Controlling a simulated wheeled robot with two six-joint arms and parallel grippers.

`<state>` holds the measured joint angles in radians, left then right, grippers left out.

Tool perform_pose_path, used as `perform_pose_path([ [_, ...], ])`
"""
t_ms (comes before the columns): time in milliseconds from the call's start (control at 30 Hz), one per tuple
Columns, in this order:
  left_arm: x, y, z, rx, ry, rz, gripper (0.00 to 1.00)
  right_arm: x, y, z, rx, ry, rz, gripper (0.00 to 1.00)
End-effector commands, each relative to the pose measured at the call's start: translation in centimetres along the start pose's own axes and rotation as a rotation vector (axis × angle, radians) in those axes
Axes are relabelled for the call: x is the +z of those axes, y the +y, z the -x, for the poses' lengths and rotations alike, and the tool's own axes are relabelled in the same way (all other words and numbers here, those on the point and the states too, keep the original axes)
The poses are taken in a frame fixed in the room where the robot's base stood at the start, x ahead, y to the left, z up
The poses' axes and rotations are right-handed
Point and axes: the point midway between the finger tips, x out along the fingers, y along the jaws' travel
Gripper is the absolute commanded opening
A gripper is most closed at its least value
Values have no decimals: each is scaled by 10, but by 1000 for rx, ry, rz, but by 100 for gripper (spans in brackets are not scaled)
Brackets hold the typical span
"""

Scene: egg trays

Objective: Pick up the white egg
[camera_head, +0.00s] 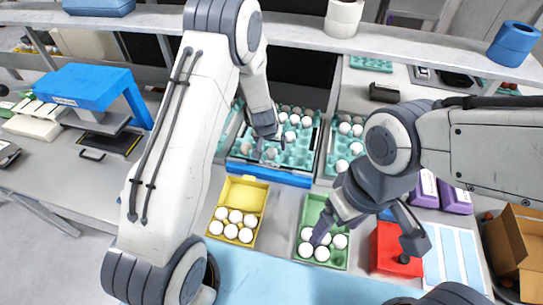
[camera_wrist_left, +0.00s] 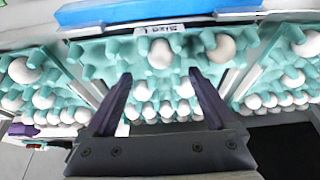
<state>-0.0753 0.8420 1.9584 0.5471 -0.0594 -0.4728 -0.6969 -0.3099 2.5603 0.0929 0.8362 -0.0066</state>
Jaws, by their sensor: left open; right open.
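Several white eggs sit in the teal tray (camera_head: 318,150) under my left arm, and one white egg (camera_wrist_left: 160,53) shows in the left wrist view between and just beyond my left fingertips. Another egg (camera_wrist_left: 186,87) sits nearer, by the right finger. My left gripper (camera_head: 264,146) is open and empty over the tray; its two dark fingers (camera_wrist_left: 160,76) point into the tray. My right gripper (camera_head: 366,236) is open by the green carton (camera_head: 304,212), which holds several white eggs. It partly hides that carton.
A yellow carton (camera_head: 246,190) with several white eggs stands left of the green one. Another teal tray (camera_head: 335,163) lies to the right. A blue bar (camera_head: 268,176) borders the middle tray's front. A red block (camera_head: 384,240) and an open cardboard box (camera_head: 517,240) stand at right.

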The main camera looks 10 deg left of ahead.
Motion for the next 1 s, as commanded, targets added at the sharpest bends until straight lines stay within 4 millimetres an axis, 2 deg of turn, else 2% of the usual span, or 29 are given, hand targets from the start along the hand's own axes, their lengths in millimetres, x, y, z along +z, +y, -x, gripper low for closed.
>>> perform_pose_path([
  [267, 9, -3, -40, 0, -1, -1, 90, 1, 2, -29, 0, 0, -4, 84],
  [400, 7, -3, -52, 1, -1, -1, 90, 1, 2, -27, 0, 0, -5, 84],
  [667, 6, -3, -55, 1, 0, 0, 90, 1, 2, -26, 0, 1, -5, 84],
  [700, 6, -3, -55, 1, 0, 0, 86, 1, 2, -26, 0, 1, -5, 84],
  [767, 6, -3, -55, 1, 0, 0, 63, 1, 2, -26, 0, 1, -5, 84],
  [800, 6, -3, -55, 1, 0, 0, 48, 1, 2, -26, 0, 1, -5, 84],
  [833, 6, -3, -55, 1, 0, 0, 40, 1, 2, -26, 0, 1, -5, 84],
  [1000, 6, -3, -55, 1, 0, 0, 40, 1, 2, -26, 0, 1, -5, 84],
])
